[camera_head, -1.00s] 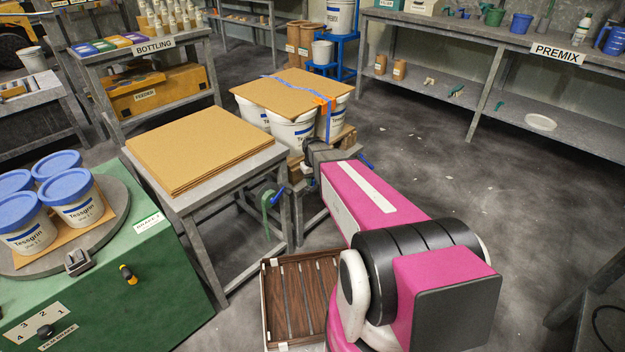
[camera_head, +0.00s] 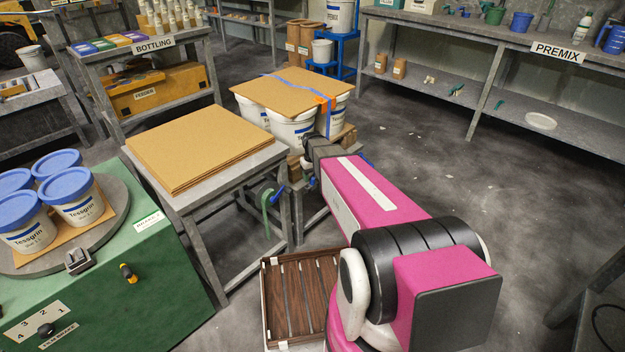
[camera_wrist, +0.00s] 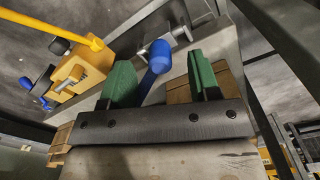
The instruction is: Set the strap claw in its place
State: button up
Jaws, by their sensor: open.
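In the wrist view, my gripper (camera_wrist: 160,84) is open, its two green fingers apart. A blue round-ended handle (camera_wrist: 157,58) shows between them; I cannot tell whether either finger touches it. Beyond it is a small grey metal fitting (camera_wrist: 168,42) on a grey beam. An orange-yellow clamp-like tool (camera_wrist: 80,76) with a yellow bar is at the left. I cannot tell which part is the strap claw. In the head view, a blue strap (camera_head: 299,87) crosses the cardboard-topped pails, with an orange piece (camera_head: 323,100) at the sheet's edge. My arm hides the fingers there.
A table with stacked cardboard (camera_head: 195,150) stands left of my arm. A green hanging piece (camera_head: 267,208) is at its side. A green machine with blue-lidded pails (camera_head: 75,202) is at far left. A slatted wooden tray (camera_head: 290,295) lies low in front.

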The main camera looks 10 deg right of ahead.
notch_tip(320, 180, up, 9)
dwell(0.3)
jog(key=shift+s, duration=0.1)
